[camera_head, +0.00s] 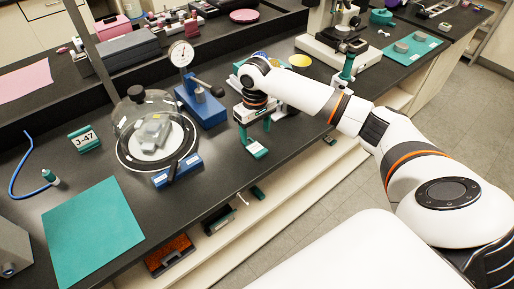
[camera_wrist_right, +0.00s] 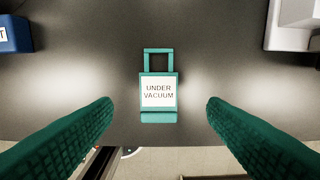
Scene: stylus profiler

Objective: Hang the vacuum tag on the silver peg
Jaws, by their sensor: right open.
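The vacuum tag (camera_wrist_right: 158,92) is a green tag with a square loop at its top and a white label reading "UNDER VACUUM". It lies flat on the dark bench close to the front edge, loop pointing away from the edge. In the head view the tag (camera_head: 257,150) shows just below my right gripper. My right gripper (camera_wrist_right: 160,120) is open and empty, its green ribbed fingers on either side of the tag, apart from it. I cannot pick out the silver peg with certainty. My left gripper is not in view.
A glass bell jar (camera_head: 152,125) stands left of the tag, with a labelled blue block (camera_head: 177,171) in front. A blue stand (camera_head: 203,104) and dial gauge (camera_head: 181,54) are behind. A green mat (camera_head: 92,231) lies at front left. Open drawers show below the bench edge.

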